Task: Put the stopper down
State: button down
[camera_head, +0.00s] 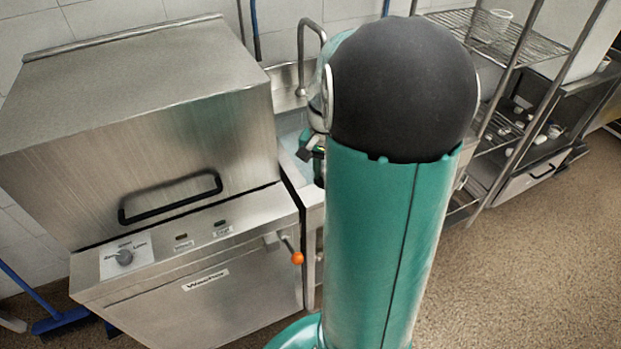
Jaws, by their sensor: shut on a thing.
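My gripper (312,152) shows only in part, left of my own green arm and over the near edge of the sink. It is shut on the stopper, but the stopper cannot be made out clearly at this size. My arm hides much of the gripper and the area behind it. The sink basin (291,124) lies behind and to the left of the gripper, with a curved metal faucet (302,50) above it.
A steel dishwasher (150,130) with a black handle and an orange-tipped lever (297,258) fills the left. A wire shelf rack (520,45) stands at the right. A blue broom (65,319) is at lower left. The floor at lower right is clear.

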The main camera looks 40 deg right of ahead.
jog(key=w+f, duration=0.1)
jog(key=f, duration=0.1)
jog(key=w+f, duration=0.2)
jog(key=shift+w+d, duration=0.1)
jog(key=shift+d, duration=0.1)
jog(key=shift+w+f, duration=0.15)
jog(key=shift+f, duration=1.5)
jog(key=shift+f, duration=0.1)
jog(key=c, duration=1.3)
grip_release()
